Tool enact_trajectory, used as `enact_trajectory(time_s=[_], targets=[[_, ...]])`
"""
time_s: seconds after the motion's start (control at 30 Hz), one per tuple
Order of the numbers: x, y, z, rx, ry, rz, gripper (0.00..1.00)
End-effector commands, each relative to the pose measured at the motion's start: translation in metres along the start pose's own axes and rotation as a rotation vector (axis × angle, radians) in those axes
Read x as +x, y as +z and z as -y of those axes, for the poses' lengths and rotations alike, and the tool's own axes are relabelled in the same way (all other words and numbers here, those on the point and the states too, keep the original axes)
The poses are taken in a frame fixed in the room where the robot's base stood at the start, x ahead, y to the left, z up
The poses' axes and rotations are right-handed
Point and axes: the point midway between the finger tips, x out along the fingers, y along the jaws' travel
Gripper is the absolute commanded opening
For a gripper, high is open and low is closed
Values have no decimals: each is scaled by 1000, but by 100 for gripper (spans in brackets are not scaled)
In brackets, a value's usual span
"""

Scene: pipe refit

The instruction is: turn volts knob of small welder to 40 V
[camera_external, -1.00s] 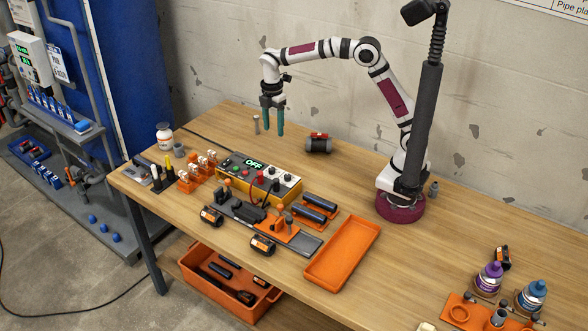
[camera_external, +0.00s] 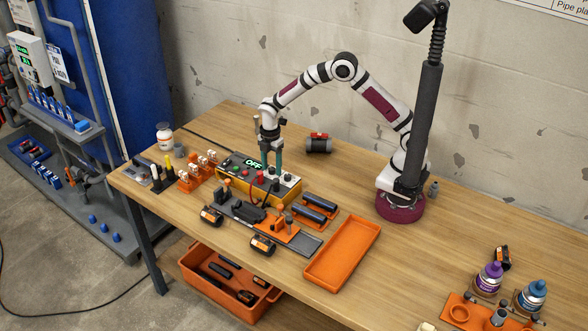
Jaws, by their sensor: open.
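The small welder (camera_external: 230,184) is a yellow box with a dark sloped top panel at the left middle of the table. Its green display (camera_external: 254,163) reads OFF. Coloured buttons and a few light knobs (camera_external: 287,177) sit on the panel; which one is the volts knob is too small to read. My gripper (camera_external: 272,172) points down with its teal fingers at the panel, just right of the display. It is open. The fingertips are close to the knobs; whether they touch or straddle one cannot be told. The fingers hide part of the panel.
An orange tray (camera_external: 341,255) lies empty to the right. Dark pipes (camera_external: 314,209) on an orange holder and a fixture (camera_external: 247,216) stand in front of the welder. A black coupling with a red top (camera_external: 319,144) lies behind. The table's right middle is clear.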

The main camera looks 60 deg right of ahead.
Motion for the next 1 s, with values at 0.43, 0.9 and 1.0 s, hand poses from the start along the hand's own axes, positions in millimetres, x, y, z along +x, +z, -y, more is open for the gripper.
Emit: enact_trajectory(time_s=[0.43,0.9,1.0], targets=[[-1,0,0,0,0,0,1],[-1,0,0,54,0,0,0],[-1,0,0,111,0,0,0]])
